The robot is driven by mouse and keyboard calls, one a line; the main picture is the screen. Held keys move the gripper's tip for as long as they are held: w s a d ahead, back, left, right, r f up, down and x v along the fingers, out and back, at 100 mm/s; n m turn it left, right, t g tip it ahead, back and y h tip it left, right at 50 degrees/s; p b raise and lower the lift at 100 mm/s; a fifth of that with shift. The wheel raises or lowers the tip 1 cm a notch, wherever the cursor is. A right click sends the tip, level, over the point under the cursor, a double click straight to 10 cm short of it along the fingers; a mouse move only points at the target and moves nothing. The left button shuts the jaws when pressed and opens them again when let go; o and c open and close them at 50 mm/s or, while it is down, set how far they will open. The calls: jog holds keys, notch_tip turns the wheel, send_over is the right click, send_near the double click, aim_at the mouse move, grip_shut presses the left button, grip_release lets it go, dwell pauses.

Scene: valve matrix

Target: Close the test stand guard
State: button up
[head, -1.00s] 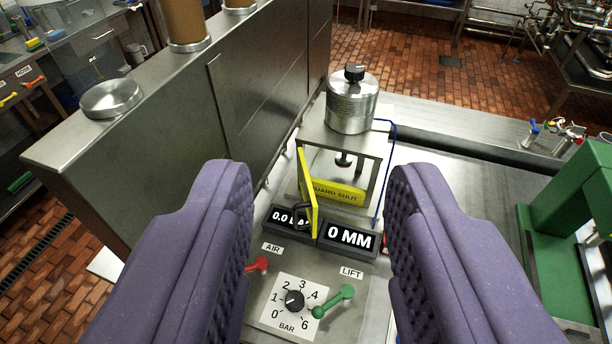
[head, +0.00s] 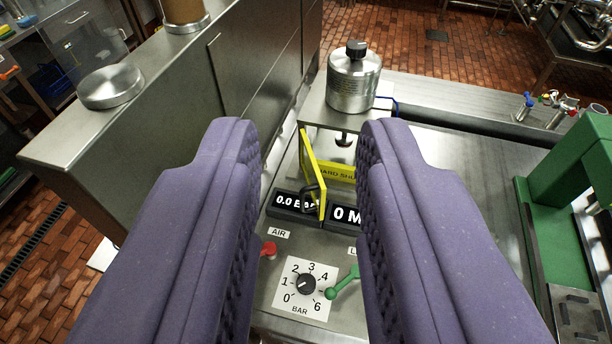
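The test stand (head: 318,115) is a metal frame with a silver cylinder (head: 352,82) and black knob on top. Its yellow guard (head: 309,165) stands swung out toward me, seen nearly edge-on. A black handle (head: 312,190) is on the guard. A yellow "GUARD SHUT" label (head: 338,172) shows inside the frame, partly hidden by my right finger. My gripper (head: 308,140) is open, with its purple padded fingers either side of the guard in the picture. Nothing is held, and I see no contact with the guard.
Below the stand are two displays (head: 293,204), the left reading 0.0, the right partly covered. A pressure dial (head: 306,284), red AIR lever (head: 268,249) and green LIFT lever (head: 343,283) sit in front. A steel wall (head: 262,75) stands left; a green frame (head: 570,170) stands right.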

jog(key=shift+g, duration=0.9)
jog(key=p+x, duration=0.1)
jog(key=x, duration=0.1)
jog(key=p+x, duration=0.1)
jog(key=x, duration=0.2)
jog(key=f+x, duration=0.1)
jog(key=x, duration=0.1)
jog(key=shift+s+f+p, duration=0.1)
jog(key=shift+f+p, duration=0.1)
jog(key=shift+p, duration=0.2)
grip_shut()
jog(key=w+a+f+n+g+h+p, duration=0.1)
jog(key=w+f+g+p, duration=0.15)
jog(key=w+f, duration=0.3)
jog(key=w+a+f+g+p, duration=0.1)
jog(key=w+f+p, duration=0.2)
jog(key=w+f, duration=0.3)
jog(key=w+f+n+g+p, duration=0.1)
jog(key=w+f, duration=0.2)
jog(key=f, duration=0.6)
jog(key=w+a+f+n+g+h+p, duration=0.1)
jog(key=w+f, duration=0.2)
jog(key=f, duration=0.7)
jog(key=w+f+n+g+h, duration=0.1)
jog(key=w+f, duration=0.1)
jog(key=f, duration=0.8)
jog(key=shift+w+a+p, duration=0.2)
jog(key=shift+w+p, duration=0.2)
jog(key=shift+d, duration=0.15)
